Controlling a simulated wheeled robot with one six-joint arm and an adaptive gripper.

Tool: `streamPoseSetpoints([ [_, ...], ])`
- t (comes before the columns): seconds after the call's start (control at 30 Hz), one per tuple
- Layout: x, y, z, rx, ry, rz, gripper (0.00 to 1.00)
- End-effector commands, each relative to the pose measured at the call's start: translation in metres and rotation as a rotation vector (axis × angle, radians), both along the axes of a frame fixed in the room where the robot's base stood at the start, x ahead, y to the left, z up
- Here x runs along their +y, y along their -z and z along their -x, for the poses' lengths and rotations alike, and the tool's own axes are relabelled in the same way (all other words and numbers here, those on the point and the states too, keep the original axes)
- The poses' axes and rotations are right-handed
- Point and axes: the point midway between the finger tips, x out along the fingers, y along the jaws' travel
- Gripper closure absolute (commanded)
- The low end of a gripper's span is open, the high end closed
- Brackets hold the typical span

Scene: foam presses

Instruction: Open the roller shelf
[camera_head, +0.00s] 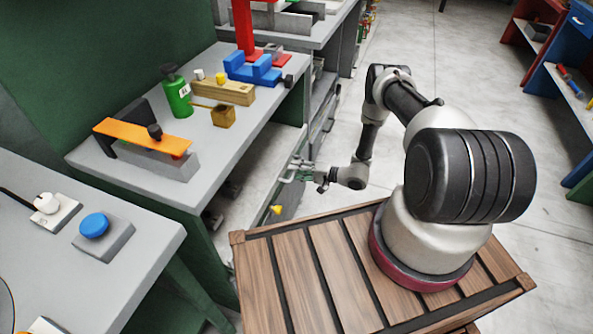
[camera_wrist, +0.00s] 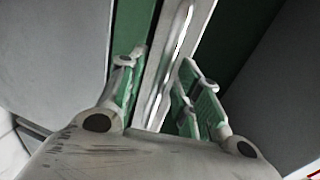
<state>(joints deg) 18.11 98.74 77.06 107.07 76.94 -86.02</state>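The roller shelf (camera_head: 289,197) appears to be the pulled-out or low unit under the grey workbench, with a narrow front edge facing my arm. My gripper (camera_head: 298,171) is at this front edge. In the wrist view, a shiny metal bar (camera_wrist: 172,62), probably the shelf's handle or rail, runs between the two green-padded fingers of my gripper (camera_wrist: 163,82). The fingers stand apart on either side of the bar. Whether either one touches it, I cannot tell. A dark green surface lies beyond the bar.
The workbench (camera_head: 237,133) holds a green bottle (camera_head: 178,98), an orange bar (camera_head: 140,136) and blue blocks (camera_head: 252,70). A nearer table (camera_head: 150,235) carries a blue button (camera_head: 94,225). A small yellow piece (camera_head: 276,209) sits by the shelf. Floor is clear behind my arm.

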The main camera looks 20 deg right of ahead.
Motion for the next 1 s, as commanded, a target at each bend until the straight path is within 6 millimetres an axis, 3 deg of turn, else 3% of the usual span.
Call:
streamPoseSetpoints([
  [0.3,0.003,0.001,-0.002,0.0,-0.001,0.0,0.68],
  [0.5,0.003,0.001,-0.002,0.0,-0.001,0.0,1.0],
  [0.8,0.001,0.001,-0.001,0.001,0.0,-0.001,1.0],
  [1.0,-0.014,0.001,0.009,0.001,0.002,0.0,1.0],
])
